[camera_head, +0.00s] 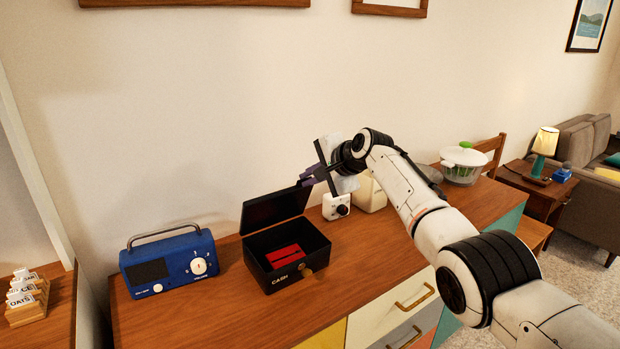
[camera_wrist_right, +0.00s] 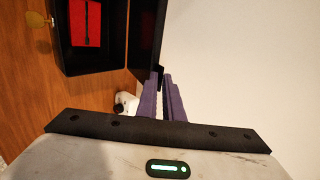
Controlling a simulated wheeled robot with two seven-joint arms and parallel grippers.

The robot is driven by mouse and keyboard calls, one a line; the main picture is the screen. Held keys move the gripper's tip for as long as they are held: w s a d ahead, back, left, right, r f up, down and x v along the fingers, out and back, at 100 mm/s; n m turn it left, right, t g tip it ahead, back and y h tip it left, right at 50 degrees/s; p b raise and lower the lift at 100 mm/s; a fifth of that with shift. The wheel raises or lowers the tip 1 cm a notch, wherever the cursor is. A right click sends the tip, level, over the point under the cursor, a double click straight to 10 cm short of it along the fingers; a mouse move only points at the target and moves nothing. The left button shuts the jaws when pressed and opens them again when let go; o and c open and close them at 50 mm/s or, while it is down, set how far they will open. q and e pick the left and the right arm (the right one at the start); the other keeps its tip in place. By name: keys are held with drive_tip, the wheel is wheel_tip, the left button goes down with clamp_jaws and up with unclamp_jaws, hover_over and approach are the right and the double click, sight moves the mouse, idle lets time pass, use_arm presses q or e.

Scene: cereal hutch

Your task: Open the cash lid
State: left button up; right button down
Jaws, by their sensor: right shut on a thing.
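The black cash box (camera_head: 287,262) stands on the wooden sideboard with its lid (camera_head: 275,208) raised, leaning up at the back. A red insert (camera_head: 285,256) shows inside, and a brass-coloured catch (camera_head: 307,272) is at the front. My right gripper (camera_head: 307,181) is at the lid's upper right corner, shut on the lid's edge. In the right wrist view the purple fingers (camera_wrist_right: 163,85) meet the edge of the dark lid (camera_wrist_right: 148,40), and the red insert (camera_wrist_right: 85,23) lies in the open box. My left gripper is not in view.
A blue radio (camera_head: 170,263) stands left of the box. A small white device with a dark knob (camera_head: 337,206) and a cream container (camera_head: 369,193) stand to the right, near my right arm. The wall is close behind. The sideboard top (camera_head: 365,250) is bare right of the box.

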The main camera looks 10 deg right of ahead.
drive_tip(key=shift+r, duration=0.2)
drive_tip(key=c, duration=2)
unclamp_jaws()
drive_tip(key=shift+f, duration=0.1)
drive_tip(key=shift+b+v, duration=0.55)
drive_tip(key=shift+v, duration=4.6)
